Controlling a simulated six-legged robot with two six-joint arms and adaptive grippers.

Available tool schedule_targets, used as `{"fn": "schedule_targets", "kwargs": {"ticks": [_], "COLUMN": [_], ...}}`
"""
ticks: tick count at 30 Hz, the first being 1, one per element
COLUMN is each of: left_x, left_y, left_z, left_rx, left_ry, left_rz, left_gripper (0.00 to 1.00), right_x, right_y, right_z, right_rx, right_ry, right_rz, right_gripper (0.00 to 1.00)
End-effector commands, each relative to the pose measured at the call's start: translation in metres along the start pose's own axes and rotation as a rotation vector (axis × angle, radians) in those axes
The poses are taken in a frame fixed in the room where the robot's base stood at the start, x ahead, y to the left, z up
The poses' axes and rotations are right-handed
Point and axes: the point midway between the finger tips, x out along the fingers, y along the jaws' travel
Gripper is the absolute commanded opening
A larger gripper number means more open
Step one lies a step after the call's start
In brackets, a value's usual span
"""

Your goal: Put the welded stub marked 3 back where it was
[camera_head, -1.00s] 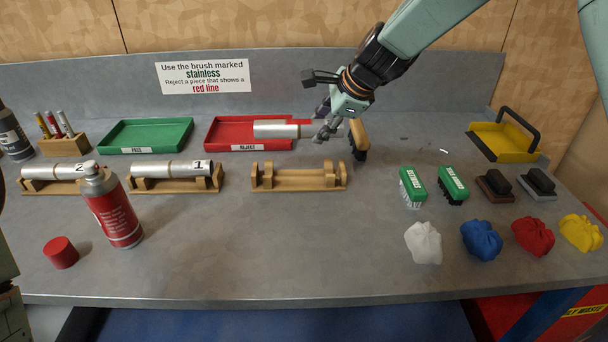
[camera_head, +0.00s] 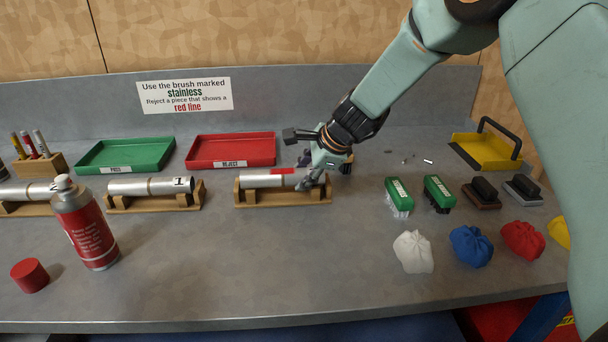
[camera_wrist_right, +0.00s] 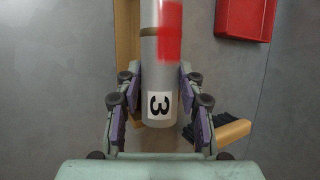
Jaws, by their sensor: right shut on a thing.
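The welded stub marked 3 (camera_head: 262,181) is a silver tube with a red mark on it. It lies level at the wooden cradle (camera_head: 285,199) right of the other two; whether it bears on the cradle I cannot tell. In the right wrist view the stub (camera_wrist_right: 160,80) shows its "3" label, a weld band and a red patch. My right gripper (camera_head: 314,180) is shut on its right end, with a purple-padded finger on each side in the wrist view (camera_wrist_right: 158,95). My left gripper is not in view.
Stub 1 (camera_head: 150,187) and stub 2 (camera_head: 35,192) lie in cradles to the left. The red REJECT tray (camera_head: 232,163) and green PASS tray (camera_head: 90,165) stand behind, both empty. A spray can (camera_head: 88,230) stands in front. Green brushes (camera_head: 398,195) lie to the right.

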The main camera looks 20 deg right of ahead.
Motion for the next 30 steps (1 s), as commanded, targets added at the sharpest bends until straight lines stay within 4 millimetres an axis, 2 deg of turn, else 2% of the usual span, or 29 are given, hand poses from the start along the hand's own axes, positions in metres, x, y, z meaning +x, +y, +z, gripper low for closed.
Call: {"fn": "schedule_targets", "kwargs": {"ticks": [8,9,17,26,30], "left_x": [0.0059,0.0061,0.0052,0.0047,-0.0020], "left_y": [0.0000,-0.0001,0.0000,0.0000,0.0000], "left_z": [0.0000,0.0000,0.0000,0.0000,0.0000], "left_rx": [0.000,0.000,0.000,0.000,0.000], "left_ry": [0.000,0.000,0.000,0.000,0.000], "left_rz": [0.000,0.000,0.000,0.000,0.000], "left_gripper": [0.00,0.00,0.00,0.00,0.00], "right_x": [0.0054,0.0063,0.0054,0.0048,-0.0019], "right_y": [0.0024,0.0037,0.0031,0.0028,-0.0011], "right_z": [-0.0024,-0.0029,-0.0024,-0.0021,0.0008], "right_rx": [0.001,0.000,0.000,0.000,0.000], "right_ry": [0.000,0.000,0.000,0.000,0.000], "right_rz": [-0.002,0.001,0.000,0.000,0.000], "right_gripper": [0.00,0.39,0.61,0.61,0.61]}}
